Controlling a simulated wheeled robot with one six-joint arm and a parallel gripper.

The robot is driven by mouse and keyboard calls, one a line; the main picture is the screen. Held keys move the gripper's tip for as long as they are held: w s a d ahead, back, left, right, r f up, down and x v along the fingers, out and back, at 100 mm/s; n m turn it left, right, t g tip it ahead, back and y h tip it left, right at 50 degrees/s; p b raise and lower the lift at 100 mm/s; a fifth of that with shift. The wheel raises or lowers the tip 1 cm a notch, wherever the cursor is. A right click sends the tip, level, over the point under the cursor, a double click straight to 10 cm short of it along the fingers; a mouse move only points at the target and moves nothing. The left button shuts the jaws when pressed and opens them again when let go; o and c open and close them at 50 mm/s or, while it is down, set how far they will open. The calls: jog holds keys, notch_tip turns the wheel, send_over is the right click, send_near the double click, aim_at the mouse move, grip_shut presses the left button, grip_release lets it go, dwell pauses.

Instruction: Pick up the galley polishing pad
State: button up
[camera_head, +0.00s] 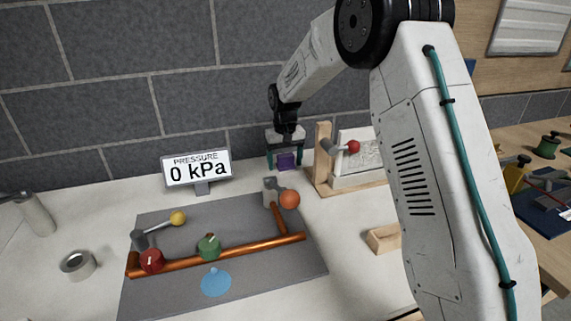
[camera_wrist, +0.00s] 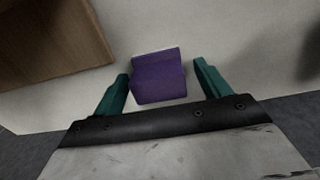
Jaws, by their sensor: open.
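The galley polishing pad looks to be the small purple block (camera_head: 287,160) at the back of the white counter, near the tiled wall. In the wrist view the purple block (camera_wrist: 159,76) lies between and slightly beyond the two teal fingertips, with a gap on each side. My gripper (camera_head: 285,158) points down over it and is open; in the wrist view my gripper (camera_wrist: 162,75) holds nothing. Whether the fingertips reach down to the counter is hard to tell.
A wooden frame (camera_head: 322,160) with a red-knobbed lever stands just right of the block. A pressure display (camera_head: 197,168) reading 0 kPa stands to the left. Copper pipes with valves (camera_head: 230,252) lie on a grey mat in front. A wood block (camera_head: 384,238) sits front right.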

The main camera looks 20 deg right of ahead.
jog(key=c, duration=1.2)
jog(key=shift+o, duration=0.2)
